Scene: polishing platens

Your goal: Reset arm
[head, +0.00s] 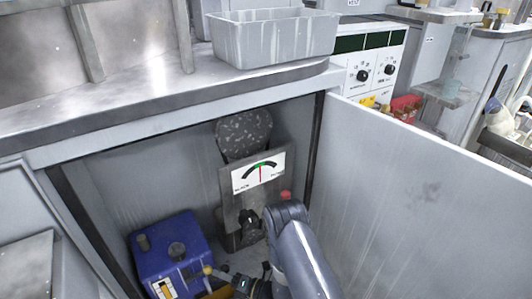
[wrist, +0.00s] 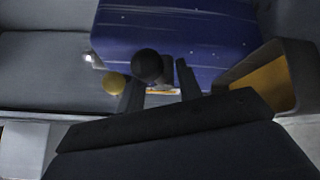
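My gripper (wrist: 160,88) is low inside the open cabinet; in the head view only its dark end (head: 254,286) shows at the bottom edge. In the wrist view its two fingers stand apart, with a gap between them. A dark round knob (wrist: 147,65) shows at the fingertips, nearer the left finger; I cannot tell whether it touches. My arm (head: 302,258) reaches in from the lower right. The blue box (head: 172,252) is left of the gripper and also fills the top of the wrist view (wrist: 175,35). A yellow knob (head: 207,270) is beside it.
A gauge panel (head: 258,172) with a needle dial, a black knob (head: 248,219) and a red button (head: 285,195) stands at the cabinet's back. The open door (head: 430,175) bounds the right. The counter edge (head: 180,115) overhangs above, carrying a grey tub (head: 272,40).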

